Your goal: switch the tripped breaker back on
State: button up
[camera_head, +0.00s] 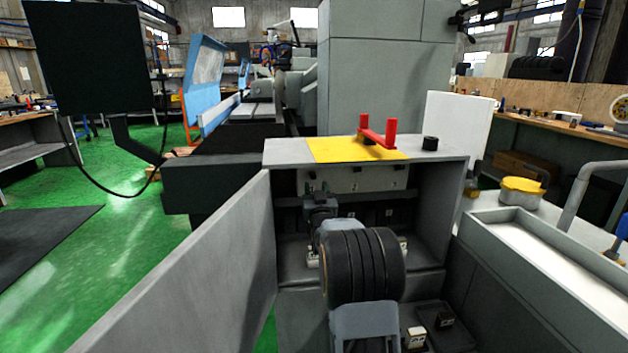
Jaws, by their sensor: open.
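An open grey electrical cabinet (431,205) stands in front of me. Inside it is a row of small dark breakers (388,217) with pale labels, partly hidden behind my arm. I cannot tell from this view which breaker is tripped or how its lever stands. My gripper (319,190) is inside the cabinet opening, left of its middle, in front of the back panel. Its jaws are small and dark, open, with nothing visible between them. I cannot tell whether it touches a breaker.
The cabinet door (190,275) is swung open at the left. A red handle (378,133) stands on the yellow plate (330,150) on top. At the right are a grey sink (550,250) with a faucet (580,190) and a yellow-lidded can (521,192).

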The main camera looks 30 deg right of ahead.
aim_at(314, 179)
jog(key=shift+x, duration=2.4)
jog(key=shift+w, duration=0.1)
jog(key=shift+c, duration=0.3)
